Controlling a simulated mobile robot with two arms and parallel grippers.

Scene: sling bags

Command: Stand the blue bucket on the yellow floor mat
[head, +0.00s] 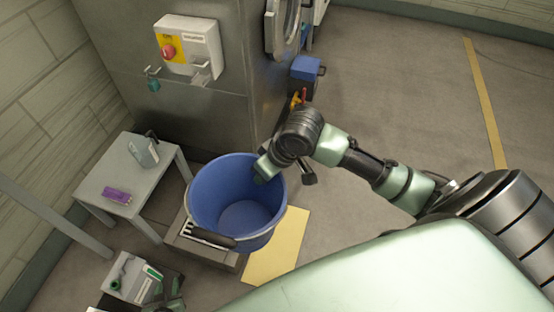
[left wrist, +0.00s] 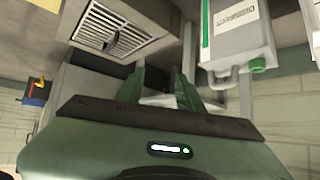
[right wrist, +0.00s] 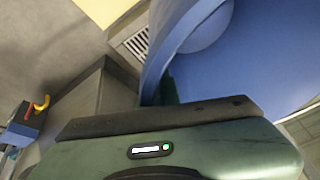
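The blue bucket (head: 220,185) is open-topped, with a black handle hanging at its front. It is above a low grey platform with a drain grate (left wrist: 115,30); the visible grate is bare in the left wrist view, so the bucket looks lifted. My right gripper (head: 264,168) is shut on the bucket's rim; one finger shows against its wall in the right wrist view (right wrist: 169,90). The yellow floor mat (head: 280,255) lies flat beside the platform, partly hidden by the bucket and my body. My left gripper (left wrist: 158,90) is open and empty, low at the left.
A white canister with a green cap (head: 128,275) stands near my left gripper. A small grey table (head: 125,175) holds a purple item and a grey container. A steel machine (head: 190,100) stands behind, with a blue box (head: 305,70) beside it. Floor to the right is clear.

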